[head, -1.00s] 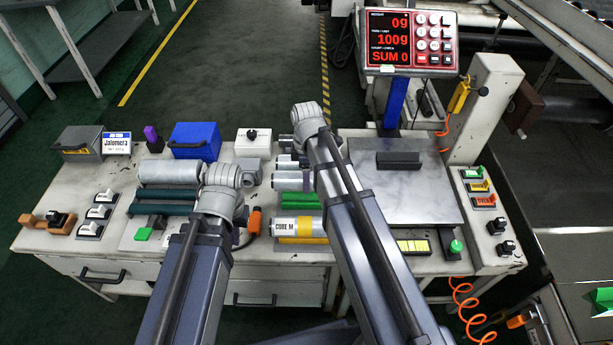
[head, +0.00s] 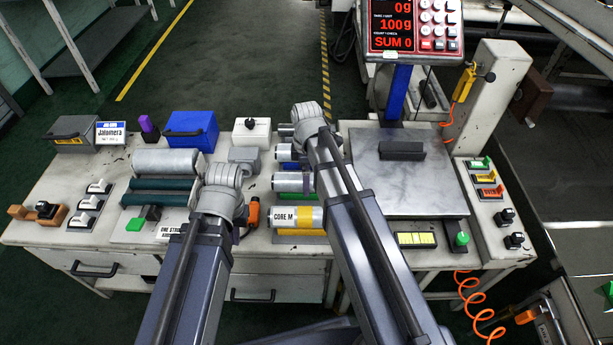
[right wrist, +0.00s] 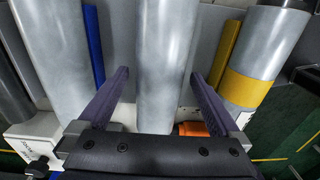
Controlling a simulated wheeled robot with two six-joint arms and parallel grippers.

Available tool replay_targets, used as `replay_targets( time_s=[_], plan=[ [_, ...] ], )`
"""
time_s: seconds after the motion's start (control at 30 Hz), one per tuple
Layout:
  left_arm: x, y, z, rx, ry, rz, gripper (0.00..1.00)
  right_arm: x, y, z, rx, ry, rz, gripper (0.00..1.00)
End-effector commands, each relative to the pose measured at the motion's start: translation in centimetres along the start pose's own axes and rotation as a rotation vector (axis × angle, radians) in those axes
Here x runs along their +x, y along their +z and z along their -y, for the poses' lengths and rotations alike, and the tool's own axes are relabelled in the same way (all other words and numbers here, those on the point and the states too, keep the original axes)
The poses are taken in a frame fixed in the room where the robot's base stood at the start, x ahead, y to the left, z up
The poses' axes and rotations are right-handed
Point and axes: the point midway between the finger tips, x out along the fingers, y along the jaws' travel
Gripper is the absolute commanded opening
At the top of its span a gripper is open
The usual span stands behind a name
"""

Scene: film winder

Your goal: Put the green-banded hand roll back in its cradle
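Several grey rolls lie side by side on the bench, partly hidden by my right arm. No green band shows on any; the band on the middle roll (head: 288,182) cannot be seen. In the right wrist view my right gripper (right wrist: 160,73) is open, its two dark fingers on either side of a plain grey roll (right wrist: 165,45). Blue (right wrist: 93,45) and yellow (right wrist: 225,50) cradle strips flank it. A yellow-banded roll (head: 283,217) marked CORE M lies nearest the front. My left gripper (head: 236,233) is mostly hidden behind its arm.
Dark green rollers (head: 160,191) and a grey roller (head: 165,162) sit left of my left arm. An orange-handled tool (head: 253,212) lies between the arms. A metal scale plate (head: 400,185) stands right, a blue box (head: 190,132) and white box (head: 251,133) behind.

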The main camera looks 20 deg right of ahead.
Motion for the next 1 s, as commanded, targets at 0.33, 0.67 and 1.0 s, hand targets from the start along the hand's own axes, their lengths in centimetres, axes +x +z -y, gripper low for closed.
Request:
replay_targets(
  time_s=[0.33,0.67,1.0],
  plan=[
    [-0.3,0.0,0.0,0.000,0.000,0.000,0.00,-0.3,0.0,0.0,0.000,0.000,0.000,1.00],
    [-3.5,0.2,0.3,0.000,0.000,0.000,0.00,-3.5,0.0,0.0,0.000,0.000,0.000,1.00],
    [-7.5,0.4,0.7,0.000,0.000,0.000,0.00,-7.6,0.0,0.0,0.000,0.000,0.000,1.00]
  ],
)
